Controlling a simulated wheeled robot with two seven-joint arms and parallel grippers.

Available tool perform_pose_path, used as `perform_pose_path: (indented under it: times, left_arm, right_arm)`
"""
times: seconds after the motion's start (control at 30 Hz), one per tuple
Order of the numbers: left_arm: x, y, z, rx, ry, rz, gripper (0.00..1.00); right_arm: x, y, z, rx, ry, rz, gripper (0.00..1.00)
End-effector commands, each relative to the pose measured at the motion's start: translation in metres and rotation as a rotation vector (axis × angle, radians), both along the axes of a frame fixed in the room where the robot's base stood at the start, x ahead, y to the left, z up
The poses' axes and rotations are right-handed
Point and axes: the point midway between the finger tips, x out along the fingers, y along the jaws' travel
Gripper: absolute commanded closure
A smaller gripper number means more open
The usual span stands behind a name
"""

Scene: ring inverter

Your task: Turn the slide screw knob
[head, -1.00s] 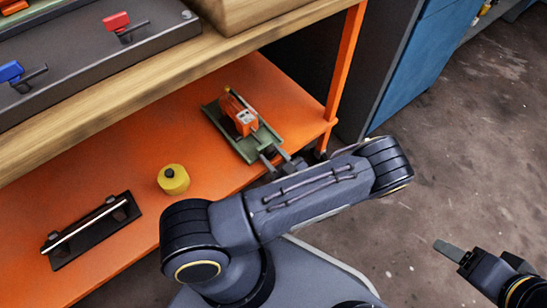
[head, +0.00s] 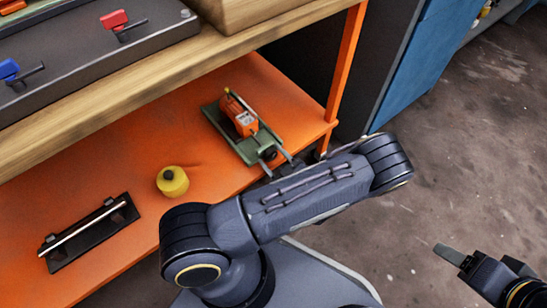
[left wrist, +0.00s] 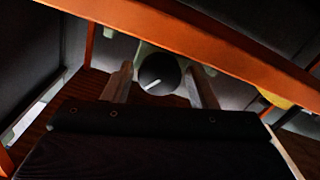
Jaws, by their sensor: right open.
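The orange and green device (head: 240,122) lies on the orange shelf, near the shelf's right end. Its dark round knob (head: 268,153) is at the end facing me. My left gripper (head: 275,161) is at this end, with a finger on each side of the knob. In the left wrist view, the knob (left wrist: 159,73) with a white mark lies between the spread fingers (left wrist: 161,72), with a gap on both sides. My right gripper (head: 462,254) is open and empty over the floor at the lower right, partly cut off by the frame edge.
A yellow round object (head: 172,181) and a black holder with a light rod (head: 90,235) lie on the shelf. An orange post (head: 345,65) stands beside the device. Open floor lies at right.

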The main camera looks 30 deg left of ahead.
Motion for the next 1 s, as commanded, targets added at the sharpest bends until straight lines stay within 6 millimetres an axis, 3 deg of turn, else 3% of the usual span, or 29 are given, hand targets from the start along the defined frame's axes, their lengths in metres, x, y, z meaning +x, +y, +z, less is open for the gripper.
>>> perform_pose_path:
  times: [0.37,0.8,1.0]
  left_arm:
    - [-0.001,-0.002,0.001,0.001,0.0,-0.001,0.38]
    - [-0.025,-0.062,0.001,-0.001,-0.001,-0.001,0.38]
    - [-0.03,-0.072,0.0,0.0,0.0,0.0,0.38]
  right_arm:
    - [0.0,0.0,0.001,0.0,0.0,0.0,0.38]
    - [0.0,0.0,0.019,0.0,0.0,0.0,0.38]
    - [0.0,0.0,0.021,0.0,0.0,0.0,0.38]
